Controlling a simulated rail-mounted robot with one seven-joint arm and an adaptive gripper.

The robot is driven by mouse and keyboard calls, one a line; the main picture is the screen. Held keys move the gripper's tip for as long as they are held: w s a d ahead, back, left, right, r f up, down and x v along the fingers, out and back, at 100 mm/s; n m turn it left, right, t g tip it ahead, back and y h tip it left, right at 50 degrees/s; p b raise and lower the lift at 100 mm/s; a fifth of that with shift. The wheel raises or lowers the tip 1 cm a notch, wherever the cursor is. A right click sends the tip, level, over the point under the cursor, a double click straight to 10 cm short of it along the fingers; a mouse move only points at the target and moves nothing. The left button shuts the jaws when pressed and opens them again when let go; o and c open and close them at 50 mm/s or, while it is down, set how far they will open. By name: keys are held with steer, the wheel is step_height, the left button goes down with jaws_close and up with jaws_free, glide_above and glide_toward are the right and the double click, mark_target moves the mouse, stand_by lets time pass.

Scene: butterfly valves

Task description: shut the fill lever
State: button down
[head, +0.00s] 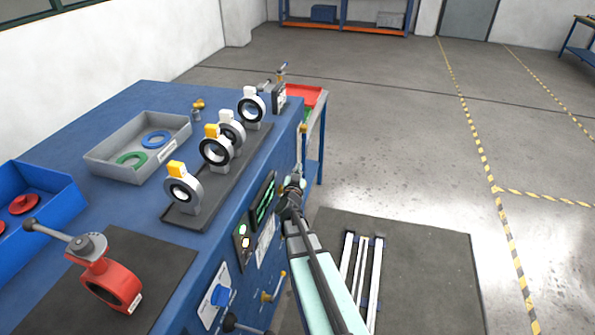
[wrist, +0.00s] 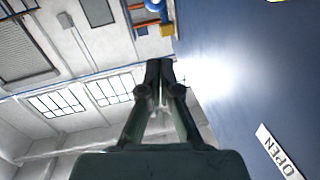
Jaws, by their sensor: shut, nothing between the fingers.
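I cannot tell which handle is the fill lever, as no readable label names it. On the front of the blue bench (head: 255,215) are a blue-handled valve (head: 220,295), a brass-coloured lever (head: 273,287) and a dark lever (head: 236,324). A brass fitting (head: 302,130) shows near the far front corner. My gripper (head: 295,179) is beside the bench's front face, near the dark display panel; the arm partly hides it. In the wrist view my gripper (wrist: 159,66) has its fingers together and empty.
A red butterfly valve (head: 110,278) with a long handle stands on the bench top. Several ring valves stand on a dark strip (head: 232,178). A grey tray (head: 110,160) holds green and blue rings. A red tray (head: 305,95) is beyond the bench. The floor at right is open.

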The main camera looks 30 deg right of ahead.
steer(key=s+a+r+b, duration=0.1)
steer(key=s+a+r, duration=0.3)
steer(key=s+a, duration=0.1)
steer(key=shift+s, duration=0.4)
steer(key=shift+w+d+r, duration=0.1)
steer(key=shift+d, duration=0.05)
